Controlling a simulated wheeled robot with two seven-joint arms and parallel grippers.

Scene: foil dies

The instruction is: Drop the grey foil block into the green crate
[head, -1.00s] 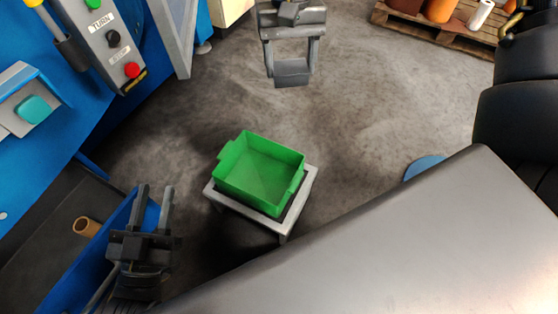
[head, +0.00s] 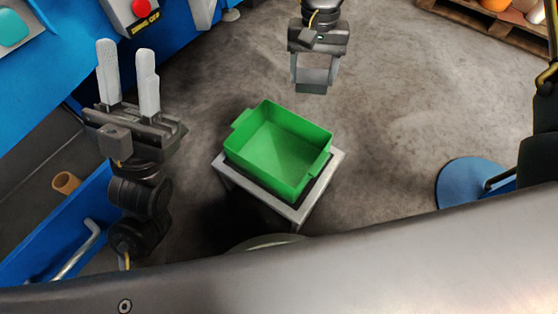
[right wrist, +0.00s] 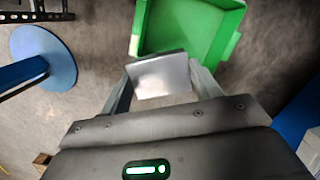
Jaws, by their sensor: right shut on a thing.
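The green crate (head: 279,150) stands open and empty on a small grey stand near the middle of the head view. It also shows at the top of the right wrist view (right wrist: 190,25). My right gripper (head: 314,80) is shut on the grey foil block (head: 312,84), above and behind the crate in the head view.
The grey stand (head: 325,180) holds the crate. A blue machine (head: 75,45) fills the left, with a blue drawer (head: 60,225) holding a tan roll (head: 66,182). A blue round base (head: 468,184) stands right. Clear floor lies between it and the crate.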

